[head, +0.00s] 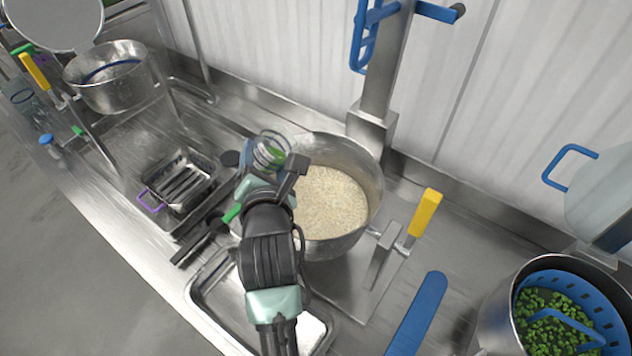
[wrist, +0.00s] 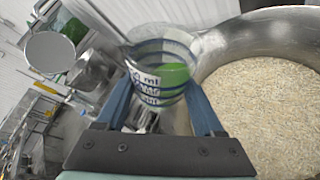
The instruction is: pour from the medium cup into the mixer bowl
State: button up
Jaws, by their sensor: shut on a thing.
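My gripper (wrist: 158,105) is shut on the cup, one blue-grey finger on each side. In the head view the cup (head: 268,151) is at the left rim of the mixer bowl, partly hidden by my gripper (head: 262,172). The cup looks tilted; its contents cannot be told. The mixer bowl (head: 352,158) is a large steel bowl holding pale rice grains (head: 328,205). In the wrist view the bowl (wrist: 235,45) lies right of the cup.
A steel tray (head: 200,290) lies in front of the bowl. A yellow-handled lever (head: 425,212) and a blue paddle (head: 418,310) are to its right. A pot with a blue basket (head: 610,310) of green pieces stands far right.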

jog(key=shift+d+f+y, duration=0.1)
jog(key=shift+f+y, duration=0.05)
jog(key=shift+y, duration=0.15)
jog(key=shift+m, duration=0.3)
jog(key=shift+d+f+m+t+b, duration=0.1)
jog(key=shift+f+m+t+b, duration=0.15)
jog(key=shift+b, duration=0.45)
jog(key=shift+r+m+t+y, duration=0.25)
jog(key=shift+r+m+y, duration=0.3)
jog(key=shift+m, duration=0.2)
jog(key=shift+f+m+b, duration=0.35)
jog(key=shift+m+b, duration=0.25)
dwell(0.4)
jog(key=shift+r+m+t+y, duration=0.4)
jog(key=shift+r+m+y, duration=0.05)
jog(key=shift+m, duration=0.25)
dwell(0.6)
jog(key=shift+s+d+r+m+t+b, duration=0.15)
jog(key=shift+d+r+m+t+b, duration=0.2)
jog(key=shift+d+m+b, duration=0.65)
dwell(0.3)
jog(key=shift+f+m+t+y+b, duration=0.3)
jog(key=shift+m+b, duration=0.2)
jog(key=shift+b, duration=1.55)
jog(key=shift+d+r+m+b, duration=0.1)
jog(key=shift+r+m+b, duration=0.05)
jog(key=shift+m+b, duration=0.15)
